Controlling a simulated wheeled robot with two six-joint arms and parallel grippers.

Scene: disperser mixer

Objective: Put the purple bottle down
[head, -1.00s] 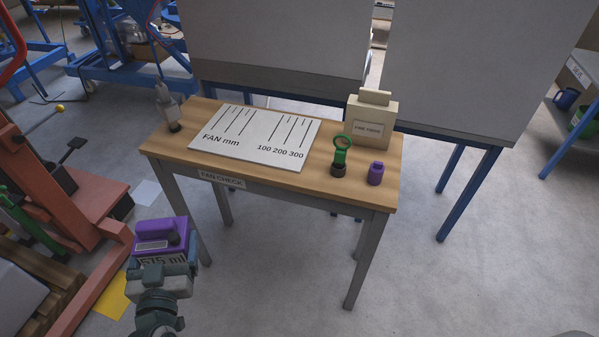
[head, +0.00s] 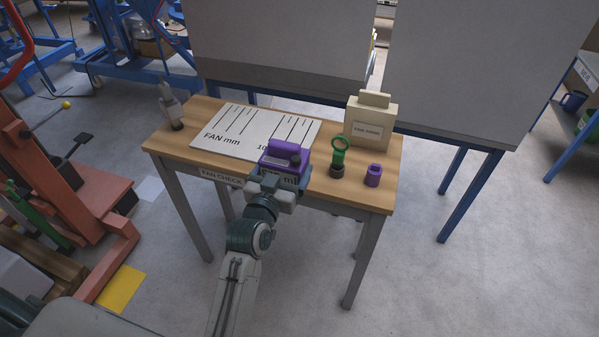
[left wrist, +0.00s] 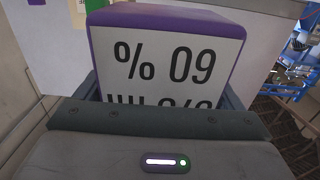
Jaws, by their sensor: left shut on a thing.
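My left gripper (head: 274,188) is shut on the purple bottle (head: 285,153) and holds it over the front edge of the wooden table, in front of the white fan chart (head: 225,132). In the left wrist view the bottle (left wrist: 165,50) fills the space between the fingers, its white label facing the camera. The gripper hides the bottle's lower part, and I cannot tell whether it touches the table. The table (head: 212,161) is labelled FAN CHECK. My right gripper is not in view.
Right of the bottle stand a green ring-topped tool in a dark holder (head: 339,157) and a small purple container (head: 373,176). A beige box (head: 371,124) stands behind them. A grey device (head: 170,106) stands at the left corner. Bare tabletop shows at the right end.

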